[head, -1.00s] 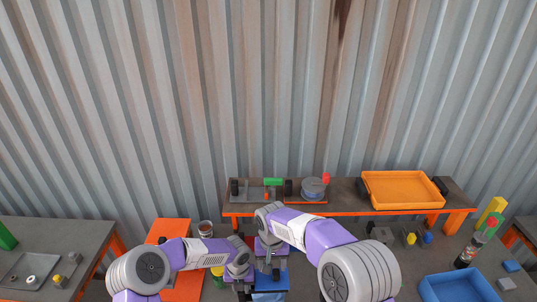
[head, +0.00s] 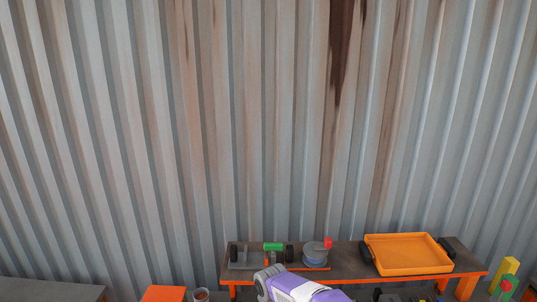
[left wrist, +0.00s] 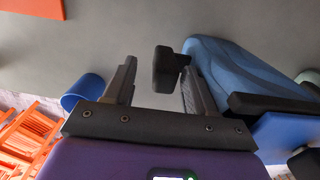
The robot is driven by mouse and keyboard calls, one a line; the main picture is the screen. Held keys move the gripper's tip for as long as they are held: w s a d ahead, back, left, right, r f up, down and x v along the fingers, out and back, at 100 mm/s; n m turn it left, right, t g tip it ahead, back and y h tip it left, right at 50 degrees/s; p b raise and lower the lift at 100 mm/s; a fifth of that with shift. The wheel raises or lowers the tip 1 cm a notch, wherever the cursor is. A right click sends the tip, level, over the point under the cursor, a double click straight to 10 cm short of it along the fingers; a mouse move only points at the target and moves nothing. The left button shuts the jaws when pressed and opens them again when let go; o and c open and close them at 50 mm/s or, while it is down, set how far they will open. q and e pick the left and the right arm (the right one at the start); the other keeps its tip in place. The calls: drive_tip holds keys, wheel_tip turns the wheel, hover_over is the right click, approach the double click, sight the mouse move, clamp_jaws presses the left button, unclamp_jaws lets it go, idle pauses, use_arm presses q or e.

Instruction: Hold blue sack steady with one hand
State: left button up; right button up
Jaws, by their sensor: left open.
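The blue sack (left wrist: 238,72) lies on the grey surface in the left wrist view, just right of my left gripper (left wrist: 158,64). That gripper is open. Its right finger is close to the sack's left edge; I cannot tell whether they touch. A small black block (left wrist: 166,70) shows between the fingers, and I cannot tell what it belongs to. Dark bar-like parts (left wrist: 270,104) cover the sack's lower right; they may be my right gripper, whose jaws I cannot make out. In the head view the sack and both grippers are below the frame, with only a purple arm link of mine showing.
The grey bench (head: 345,255) by the corrugated wall bears an orange tray (head: 408,252), a blue-grey round item with a red part (head: 315,254) and a green-topped piece (head: 273,247). A blue cylinder (left wrist: 84,93) and orange slatted crates (left wrist: 30,135) are left in the left wrist view.

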use_arm(q)
wheel_tip(320, 180, up, 19)
drive_tip(key=p, duration=0.5)
drive_tip(key=shift+f, duration=0.2)
idle(0.4)
drive_tip(key=shift+f, duration=0.1)
